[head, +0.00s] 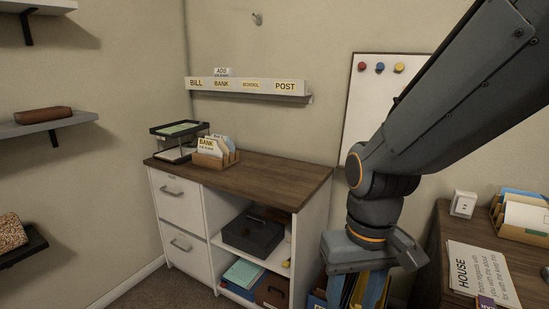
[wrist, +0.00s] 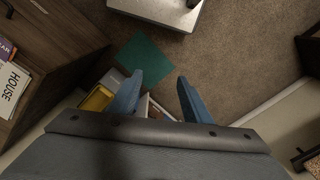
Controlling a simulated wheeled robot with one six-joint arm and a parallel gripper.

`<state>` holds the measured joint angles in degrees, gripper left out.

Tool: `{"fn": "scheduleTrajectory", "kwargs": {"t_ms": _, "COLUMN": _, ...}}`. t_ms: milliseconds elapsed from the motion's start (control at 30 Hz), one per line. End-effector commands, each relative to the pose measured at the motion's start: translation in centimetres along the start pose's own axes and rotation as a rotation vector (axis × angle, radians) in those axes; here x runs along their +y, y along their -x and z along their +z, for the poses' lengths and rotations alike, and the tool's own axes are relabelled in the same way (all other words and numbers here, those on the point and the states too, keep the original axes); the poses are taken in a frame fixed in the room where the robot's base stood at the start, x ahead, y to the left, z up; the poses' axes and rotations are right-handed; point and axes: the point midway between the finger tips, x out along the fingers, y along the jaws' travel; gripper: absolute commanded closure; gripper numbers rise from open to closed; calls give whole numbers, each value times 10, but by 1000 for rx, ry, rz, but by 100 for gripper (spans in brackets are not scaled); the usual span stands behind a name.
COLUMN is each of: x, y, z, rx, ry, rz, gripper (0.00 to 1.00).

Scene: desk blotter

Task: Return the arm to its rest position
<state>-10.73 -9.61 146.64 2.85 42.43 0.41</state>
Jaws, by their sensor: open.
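My gripper (head: 358,288) hangs from my arm at the lower right of the head view, pointing down between the cabinet and the desk. In the wrist view my gripper (wrist: 159,80) has its two blue fingers apart, with nothing held between them. Below the fingers lie the carpet, a green flat item (wrist: 146,58) and a yellow item (wrist: 97,98). My arm reaches in from the upper right and hides part of the whiteboard and wall.
A wood-topped white cabinet (head: 270,174) stands left of my gripper, with a card holder (head: 211,160) and a black tray (head: 178,129) on top. A dark desk (head: 435,235) is close on the right, bearing a HOUSE sheet (head: 478,270) and a file box (head: 525,232). Carpet (wrist: 235,50) is open.

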Motion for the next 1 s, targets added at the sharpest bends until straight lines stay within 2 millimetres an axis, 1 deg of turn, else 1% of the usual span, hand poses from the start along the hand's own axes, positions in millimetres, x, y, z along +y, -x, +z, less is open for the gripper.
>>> {"fn": "scheduleTrajectory", "kwargs": {"t_ms": 33, "x": 5, "y": 12, "z": 3, "rx": -5, "ry": -17, "rz": 3, "gripper": 56}}
{"fn": "scheduleTrajectory", "kwargs": {"t_ms": 200, "x": 25, "y": 36, "z": 7, "rx": -7, "ry": -74, "rz": 16, "gripper": 56}}
{"fn": "scheduleTrajectory", "kwargs": {"t_ms": 400, "x": 45, "y": 54, "z": 12, "rx": -7, "ry": -128, "rz": 25, "gripper": 56}}
{"fn": "scheduleTrajectory", "kwargs": {"t_ms": 600, "x": 56, "y": 59, "z": 14, "rx": -6, "ry": -150, "rz": 30, "gripper": 56}}
{"fn": "scheduleTrajectory", "kwargs": {"t_ms": 800, "x": 57, "y": 57, "z": 14, "rx": -6, "ry": -152, "rz": 30, "gripper": 56}}
{"fn": "scheduleTrajectory", "kwargs": {"t_ms": 833, "x": 57, "y": 57, "z": 14, "rx": -6, "ry": -152, "rz": 30, "gripper": 57}}
{"fn": "scheduleTrajectory", "kwargs": {"t_ms": 900, "x": 57, "y": 57, "z": 14, "rx": -6, "ry": -151, "rz": 30, "gripper": 69}}
{"fn": "scheduleTrajectory", "kwargs": {"t_ms": 1000, "x": 57, "y": 57, "z": 14, "rx": -6, "ry": -151, "rz": 30, "gripper": 69}}
